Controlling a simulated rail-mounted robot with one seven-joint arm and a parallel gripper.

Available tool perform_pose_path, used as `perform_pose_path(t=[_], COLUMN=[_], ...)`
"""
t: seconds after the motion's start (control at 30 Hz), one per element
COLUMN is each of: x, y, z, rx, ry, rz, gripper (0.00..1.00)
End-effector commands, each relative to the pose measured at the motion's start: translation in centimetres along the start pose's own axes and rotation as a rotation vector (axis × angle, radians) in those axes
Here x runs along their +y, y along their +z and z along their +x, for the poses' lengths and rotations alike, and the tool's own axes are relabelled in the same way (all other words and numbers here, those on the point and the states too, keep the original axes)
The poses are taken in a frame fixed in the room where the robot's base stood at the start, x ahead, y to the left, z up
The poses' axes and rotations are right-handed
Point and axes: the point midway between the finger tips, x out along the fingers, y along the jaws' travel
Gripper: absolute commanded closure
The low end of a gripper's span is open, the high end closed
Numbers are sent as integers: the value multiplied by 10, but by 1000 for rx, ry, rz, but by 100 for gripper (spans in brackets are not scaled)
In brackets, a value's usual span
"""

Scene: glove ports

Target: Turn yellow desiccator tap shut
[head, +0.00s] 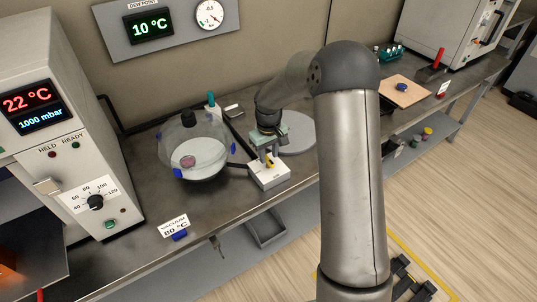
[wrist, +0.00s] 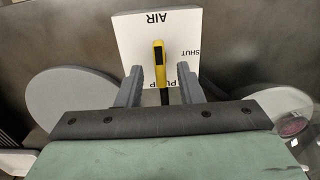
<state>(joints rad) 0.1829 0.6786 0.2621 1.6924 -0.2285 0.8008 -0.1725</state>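The yellow tap handle (wrist: 159,62) stands on a white box (wrist: 128,38) printed AIR at the far edge, SHUT at the right and PUMP at the near edge. The handle lies along the AIR–PUMP line, not toward SHUT. My gripper (wrist: 159,78) is open, with one finger on each side of the handle and gaps visible. In the head view my gripper (head: 267,153) points down over the white box (head: 268,177), with a bit of the yellow tap (head: 270,163) showing. The glass desiccator (head: 196,138) stands left of the box.
A grey round plate (head: 299,133) lies behind my gripper. A VACUUM 80 °C sign (head: 174,225) stands at the bench's front edge. An oven with a dial (head: 96,202) is at left. A wooden board (head: 398,92) lies further right.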

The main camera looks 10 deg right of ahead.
Motion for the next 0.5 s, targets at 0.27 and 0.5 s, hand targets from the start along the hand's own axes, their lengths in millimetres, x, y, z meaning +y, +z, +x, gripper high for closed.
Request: perform_pose_path(t=[0.27, 0.5], x=[0, 0], y=[0, 0], z=[15, 15], rx=[0, 0], ry=[0, 0], rz=[0, 0], gripper=[66, 78])
